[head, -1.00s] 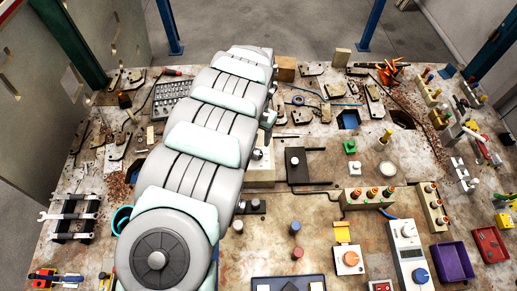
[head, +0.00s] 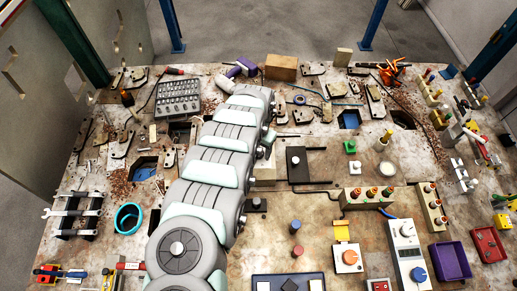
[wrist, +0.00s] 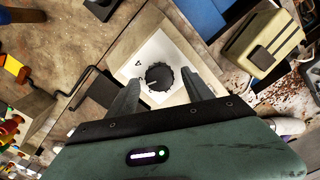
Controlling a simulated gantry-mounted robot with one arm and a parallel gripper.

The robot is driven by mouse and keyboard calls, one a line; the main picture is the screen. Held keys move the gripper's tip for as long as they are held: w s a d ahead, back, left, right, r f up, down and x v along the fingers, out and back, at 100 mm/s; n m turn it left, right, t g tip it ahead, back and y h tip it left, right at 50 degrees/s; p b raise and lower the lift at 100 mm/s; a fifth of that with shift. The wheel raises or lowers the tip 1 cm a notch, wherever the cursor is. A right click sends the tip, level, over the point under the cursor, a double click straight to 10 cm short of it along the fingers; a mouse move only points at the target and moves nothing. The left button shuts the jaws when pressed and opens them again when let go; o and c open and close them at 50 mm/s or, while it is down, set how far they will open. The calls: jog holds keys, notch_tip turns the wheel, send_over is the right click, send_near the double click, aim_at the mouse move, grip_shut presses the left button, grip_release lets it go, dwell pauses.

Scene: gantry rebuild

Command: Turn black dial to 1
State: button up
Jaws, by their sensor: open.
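The black dial (wrist: 160,76) is a round knob with a notched edge, set on a white plate (wrist: 140,61) with a small triangle mark at its upper left. My gripper (wrist: 160,74) is open in the wrist view, with one finger on each side of the dial in the picture. I cannot tell whether the fingertips are around the dial or still above it, and no contact is clear. No numbers on the plate are readable. In the head view my arm covers the dial and most of the gripper; part of the dial's pale block (head: 265,170) shows beside the arm.
In the wrist view a beige box with a black button (wrist: 262,55) stands to the right of the dial, and a bent black rod (wrist: 88,85) lies to the left. In the head view a black plate (head: 298,165) and a button box (head: 366,198) lie right of my arm.

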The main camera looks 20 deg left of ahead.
jog(key=shift+c, duration=0.5)
grip_shut()
